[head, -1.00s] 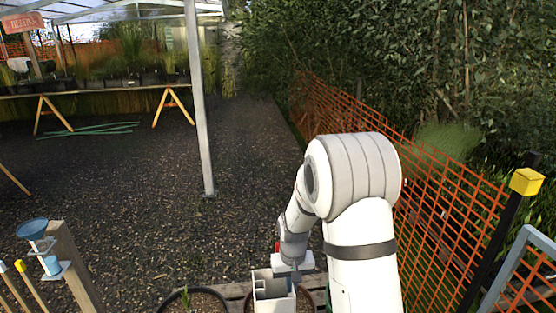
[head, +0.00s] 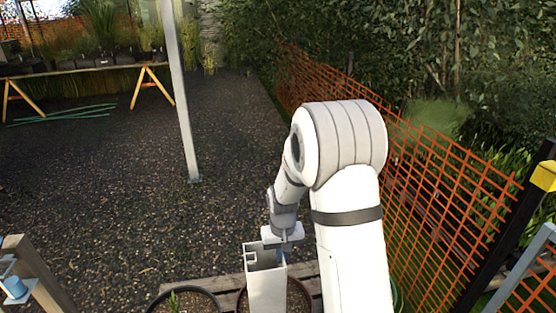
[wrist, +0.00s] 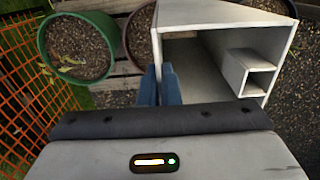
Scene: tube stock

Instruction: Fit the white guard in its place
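The white guard (head: 266,285) is a tall, open-ended square tube, upright in the head view at the bottom middle. The wrist view looks into its open end (wrist: 222,15), with a small box-shaped channel on one inner wall. My gripper (wrist: 160,85) has its two blue fingers close together on one wall edge of the guard, gripping it. In the head view my gripper (head: 283,256) is at the guard's upper right edge. The guard's lower end is out of view, so I cannot tell whether it hangs or rests on something.
A dark-rimmed pot with a small green plant (head: 174,301) stands left of the guard. A brown pot (head: 301,292) is partly hidden behind it. A green pot (wrist: 80,48) shows in the wrist view. Orange mesh fence (head: 425,180) runs along the right; open gravel (head: 120,190) lies left.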

